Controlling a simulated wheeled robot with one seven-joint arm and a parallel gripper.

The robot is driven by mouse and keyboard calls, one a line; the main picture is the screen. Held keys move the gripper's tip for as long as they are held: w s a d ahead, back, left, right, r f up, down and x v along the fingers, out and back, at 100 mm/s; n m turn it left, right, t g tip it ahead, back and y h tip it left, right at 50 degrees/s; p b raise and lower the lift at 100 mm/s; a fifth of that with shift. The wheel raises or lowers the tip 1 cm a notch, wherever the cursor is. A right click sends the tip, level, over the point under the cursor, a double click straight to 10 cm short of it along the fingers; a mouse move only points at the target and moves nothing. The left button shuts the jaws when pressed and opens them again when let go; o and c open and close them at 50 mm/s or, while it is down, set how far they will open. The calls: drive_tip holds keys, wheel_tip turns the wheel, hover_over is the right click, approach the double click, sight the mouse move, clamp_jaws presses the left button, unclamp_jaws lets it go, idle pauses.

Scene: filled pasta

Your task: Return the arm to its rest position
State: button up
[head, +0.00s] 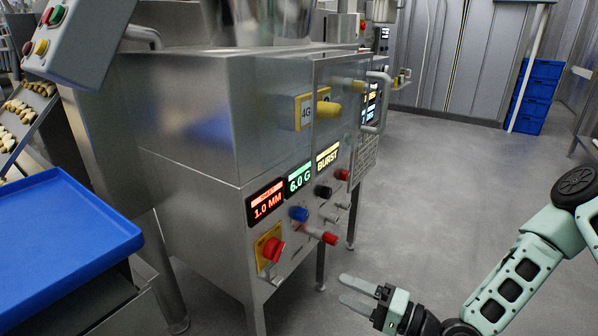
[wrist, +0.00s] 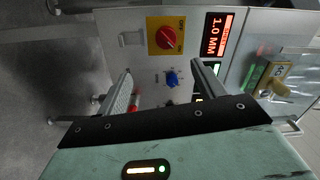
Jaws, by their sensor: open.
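My gripper (head: 362,292) is at the lower right of the head view, at the end of my pale green arm. Its two fingers are apart with nothing between them. It is in front of the steel machine (head: 190,120), apart from its control panel. A red-tipped lever (wrist: 135,98) is partly hidden behind the left finger.
The panel has lit displays (head: 299,177), knobs and levers sticking out, such as a red-tipped lever (head: 322,235). A blue tray (head: 65,235) is at the left. Blue crates (head: 537,95) stand at the back right. The grey floor (head: 440,150) right of the machine is clear.

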drive_tip(key=s+r+n+g+h+p, duration=0.1)
drive_tip(key=s+r+n+g+h, duration=1.15)
drive_tip(key=s+r, duration=0.65)
wheel_tip(320, 180, up, 25)
drive_tip(key=s+t+h+p, duration=0.1)
drive_tip(key=t+p, duration=0.1)
drive_tip(key=p, duration=2.4)
drive_tip(key=shift+f+h, duration=0.15)
drive_tip(key=shift+h, duration=0.2)
drive_tip(key=shift+a, duration=0.1)
